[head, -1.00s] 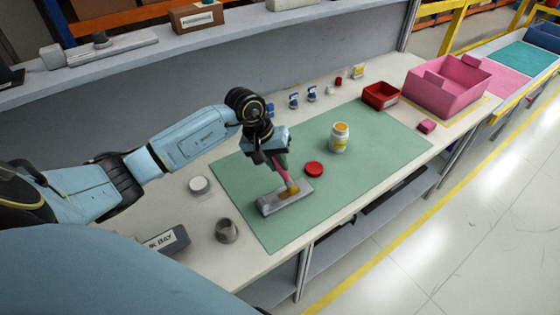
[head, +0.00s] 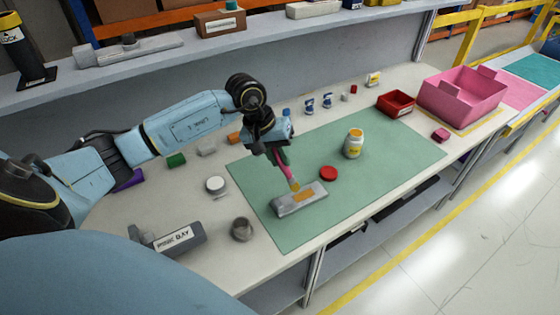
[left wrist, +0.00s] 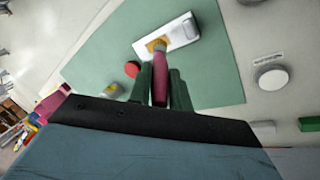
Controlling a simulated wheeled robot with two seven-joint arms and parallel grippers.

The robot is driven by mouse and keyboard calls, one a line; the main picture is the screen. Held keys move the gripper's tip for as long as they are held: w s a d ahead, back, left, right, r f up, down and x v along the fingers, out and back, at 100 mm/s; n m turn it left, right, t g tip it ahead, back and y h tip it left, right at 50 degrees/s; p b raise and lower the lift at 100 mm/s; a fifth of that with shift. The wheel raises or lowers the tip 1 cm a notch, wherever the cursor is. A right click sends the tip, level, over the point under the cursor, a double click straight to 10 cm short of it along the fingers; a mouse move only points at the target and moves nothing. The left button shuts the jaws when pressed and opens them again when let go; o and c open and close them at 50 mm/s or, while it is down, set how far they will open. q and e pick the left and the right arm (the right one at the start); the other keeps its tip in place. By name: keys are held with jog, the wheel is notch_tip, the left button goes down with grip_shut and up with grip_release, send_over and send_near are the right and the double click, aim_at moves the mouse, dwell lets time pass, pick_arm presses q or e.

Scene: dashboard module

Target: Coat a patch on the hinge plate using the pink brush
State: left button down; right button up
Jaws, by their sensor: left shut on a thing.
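My left gripper (head: 278,148) is shut on the pink brush (head: 286,171), which points down at the hinge plate. The grey hinge plate (head: 287,207) lies on the green mat (head: 262,170) and has an orange patch (head: 304,195) on its top. The orange bristle end (head: 294,186) is at the plate's far edge, beside the patch; I cannot tell whether it touches. In the left wrist view the brush (left wrist: 159,88) sits between the green fingers (left wrist: 160,85), its bristles over the pale plate (left wrist: 182,34). My right gripper is out of view.
An open white jar (head: 354,145) with orange contents and a red lid (head: 328,173) stand on the mat. A grey cup (head: 242,229) and a white round tin (head: 215,185) are to the left. A red bin (head: 396,103) and a pink crate (head: 462,96) are at the far right.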

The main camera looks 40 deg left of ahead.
pick_arm(q)
jog(key=shift+r+p, duration=0.5)
jog(key=shift+r, duration=1.1)
